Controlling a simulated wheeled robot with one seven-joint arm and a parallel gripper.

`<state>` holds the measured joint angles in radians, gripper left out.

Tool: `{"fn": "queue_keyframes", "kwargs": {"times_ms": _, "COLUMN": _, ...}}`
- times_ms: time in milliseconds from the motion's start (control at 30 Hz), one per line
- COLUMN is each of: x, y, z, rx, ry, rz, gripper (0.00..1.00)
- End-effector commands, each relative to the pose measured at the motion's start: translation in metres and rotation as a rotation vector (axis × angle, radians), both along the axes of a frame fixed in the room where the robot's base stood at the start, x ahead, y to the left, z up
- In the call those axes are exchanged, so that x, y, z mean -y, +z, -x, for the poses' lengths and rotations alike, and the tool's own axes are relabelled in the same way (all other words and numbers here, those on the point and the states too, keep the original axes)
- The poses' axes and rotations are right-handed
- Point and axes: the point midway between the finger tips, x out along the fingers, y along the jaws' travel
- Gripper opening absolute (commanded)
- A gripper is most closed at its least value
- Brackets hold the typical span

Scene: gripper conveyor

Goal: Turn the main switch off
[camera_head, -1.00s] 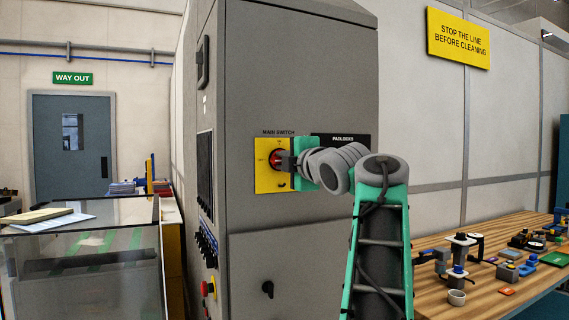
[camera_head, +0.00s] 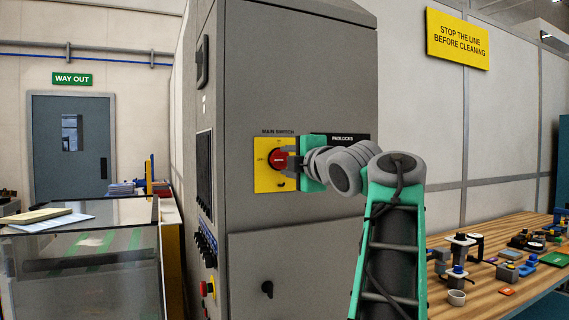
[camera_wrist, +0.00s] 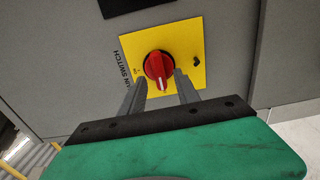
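The main switch is a red rotary knob (camera_head: 277,159) on a yellow plate (camera_head: 262,180) on the grey cabinet's front. In the wrist view the knob (camera_wrist: 158,66) shows whole, its raised grip and white mark pointing toward my gripper. In the head view the grip looks roughly level; small labels beside it are hard to read. My gripper (camera_head: 294,160) is just right of the knob. In the wrist view my gripper (camera_wrist: 160,84) is open, its fingers at either side of the knob's near end, with nothing clamped between them; contact cannot be told.
A black padlocks panel (camera_head: 340,139) is right of the switch, partly behind my arm. Lower on the cabinet are a black knob (camera_head: 267,289) and a red button (camera_head: 210,287). A wooden bench (camera_head: 480,296) with small parts stands right. A glass-sided conveyor guard (camera_head: 80,240) stands left.

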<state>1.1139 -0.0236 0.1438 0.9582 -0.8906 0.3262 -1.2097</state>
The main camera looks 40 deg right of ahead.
Motion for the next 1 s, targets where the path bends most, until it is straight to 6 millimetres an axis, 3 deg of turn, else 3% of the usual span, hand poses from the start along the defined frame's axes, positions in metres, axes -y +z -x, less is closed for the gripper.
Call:
{"fn": "queue_keyframes", "kwargs": {"times_ms": 100, "x": -0.006, "y": -0.001, "z": 0.026, "rx": 0.001, "ry": -0.006, "rz": 0.003, "gripper": 0.38}}
{"fn": "queue_keyframes", "kwargs": {"times_ms": 300, "x": -0.013, "y": 0.000, "z": 0.047, "rx": 0.001, "ry": -0.002, "rz": 0.001, "gripper": 0.38}}
{"fn": "queue_keyframes", "kwargs": {"times_ms": 667, "x": -0.014, "y": 0.000, "z": 0.047, "rx": 0.000, "ry": 0.001, "rz": -0.001, "gripper": 0.38}}
{"fn": "queue_keyframes", "kwargs": {"times_ms": 767, "x": -0.021, "y": -0.004, "z": 0.035, "rx": -0.002, "ry": 0.009, "rz": -0.076, "gripper": 0.38}}
{"fn": "queue_keyframes", "kwargs": {"times_ms": 867, "x": -0.048, "y": -0.027, "z": 0.003, "rx": -0.029, "ry": 0.022, "rz": -0.309, "gripper": 0.38}}
{"fn": "queue_keyframes", "kwargs": {"times_ms": 967, "x": -0.099, "y": -0.081, "z": -0.030, "rx": -0.116, "ry": 0.002, "rz": -0.644, "gripper": 0.38}}
{"fn": "queue_keyframes", "kwargs": {"times_ms": 1000, "x": -0.123, "y": -0.108, "z": -0.037, "rx": -0.163, "ry": -0.019, "rz": -0.765, "gripper": 0.38}}
